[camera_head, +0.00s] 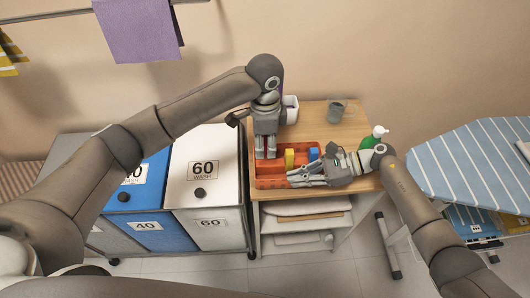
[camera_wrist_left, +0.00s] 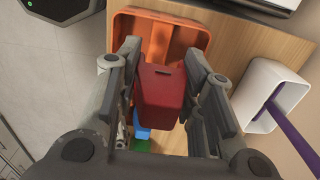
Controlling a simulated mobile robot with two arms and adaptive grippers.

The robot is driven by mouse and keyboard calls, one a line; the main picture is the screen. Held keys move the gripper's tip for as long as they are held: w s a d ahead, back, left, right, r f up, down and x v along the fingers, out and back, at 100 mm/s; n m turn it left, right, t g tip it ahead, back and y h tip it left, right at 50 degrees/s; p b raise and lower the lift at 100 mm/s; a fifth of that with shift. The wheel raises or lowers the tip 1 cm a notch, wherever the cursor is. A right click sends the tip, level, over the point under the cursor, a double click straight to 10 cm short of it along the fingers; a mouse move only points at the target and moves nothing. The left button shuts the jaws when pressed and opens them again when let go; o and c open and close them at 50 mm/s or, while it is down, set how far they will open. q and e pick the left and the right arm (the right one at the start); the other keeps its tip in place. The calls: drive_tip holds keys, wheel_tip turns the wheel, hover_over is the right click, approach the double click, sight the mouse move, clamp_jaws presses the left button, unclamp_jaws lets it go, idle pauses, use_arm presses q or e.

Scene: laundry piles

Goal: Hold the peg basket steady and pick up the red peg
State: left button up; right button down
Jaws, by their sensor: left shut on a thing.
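The orange peg basket (camera_head: 262,181) sits on the wooden table top. My left gripper (camera_head: 265,156) points down into its left part. In the left wrist view, my left gripper (camera_wrist_left: 165,92) is shut on the red peg (camera_wrist_left: 162,98), which lies between its fingers; in the head view the gripper hides this peg. The basket's orange rim (camera_wrist_left: 122,28) also shows beyond the peg. A yellow peg (camera_head: 289,158) and a blue peg (camera_head: 313,154) stand in the basket. My right gripper (camera_head: 291,177) lies across the basket's front right; whether its fingers pinch the wall is unclear.
A white cup (camera_head: 290,108) stands behind the basket, a grey mug (camera_head: 336,112) at the back, and a green bottle (camera_head: 374,137) right of my right gripper. Laundry bins (camera_head: 204,165) stand left of the table (camera_head: 308,117), an ironing board (camera_head: 470,165) right.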

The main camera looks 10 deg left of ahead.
use_arm(q)
drive_tip(key=shift+r, duration=0.9)
use_arm(e)
drive_tip(key=c, duration=1.6)
unclamp_jaws()
drive_tip(key=shift+o, duration=0.2)
drive_tip(key=v, duration=1.2)
use_arm(q)
drive_tip(key=shift+f, duration=0.1)
use_arm(e)
drive_tip(key=shift+f, duration=0.1)
